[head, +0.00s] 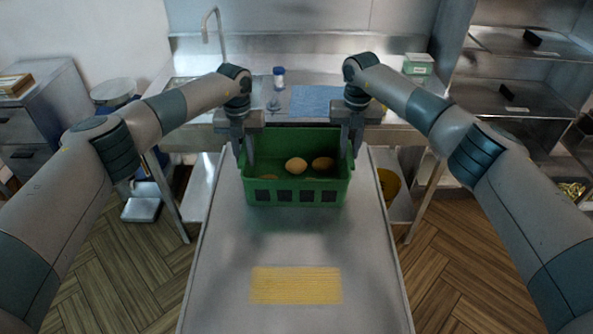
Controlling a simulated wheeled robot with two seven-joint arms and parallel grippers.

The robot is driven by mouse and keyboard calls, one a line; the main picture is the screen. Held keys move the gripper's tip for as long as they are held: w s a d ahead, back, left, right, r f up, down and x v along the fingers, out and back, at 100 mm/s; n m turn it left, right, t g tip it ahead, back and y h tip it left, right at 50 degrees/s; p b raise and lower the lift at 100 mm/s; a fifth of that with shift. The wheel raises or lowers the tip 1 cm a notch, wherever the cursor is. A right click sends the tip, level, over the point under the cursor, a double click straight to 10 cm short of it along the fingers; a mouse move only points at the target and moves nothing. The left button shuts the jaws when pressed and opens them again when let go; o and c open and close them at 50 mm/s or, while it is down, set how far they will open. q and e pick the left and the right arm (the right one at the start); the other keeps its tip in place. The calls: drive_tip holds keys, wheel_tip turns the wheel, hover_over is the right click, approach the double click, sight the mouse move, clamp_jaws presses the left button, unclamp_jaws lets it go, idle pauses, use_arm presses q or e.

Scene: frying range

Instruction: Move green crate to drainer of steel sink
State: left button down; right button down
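A green crate (295,197) is at the far part of the grey table top, with several round brownish-yellow items (296,165) inside. My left gripper (243,160) is at its left end wall and my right gripper (350,150) at its right end wall. The fingers of each point down and straddle the wall; whether they press on it is unclear. A dark blurred patch shows below the crate, and I cannot tell if it is raised. The steel sink counter (330,72) runs along the back, with a tap (217,30) at its left. The drainer is not clearly distinguishable.
A blue cloth (317,100), a blue-capped bottle (279,78) and a green-and-white box (418,64) are on the counter. A yellow ribbed mat (296,285) lies on the near table (225,270). Shelves (515,95) stand at the right.

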use_arm(q)
drive_tip(key=shift+w+r, duration=0.1)
drive_tip(key=shift+r, duration=0.1)
use_arm(e)
drive_tip(key=shift+w+r, duration=0.1)
drive_tip(key=shift+r, duration=0.15)
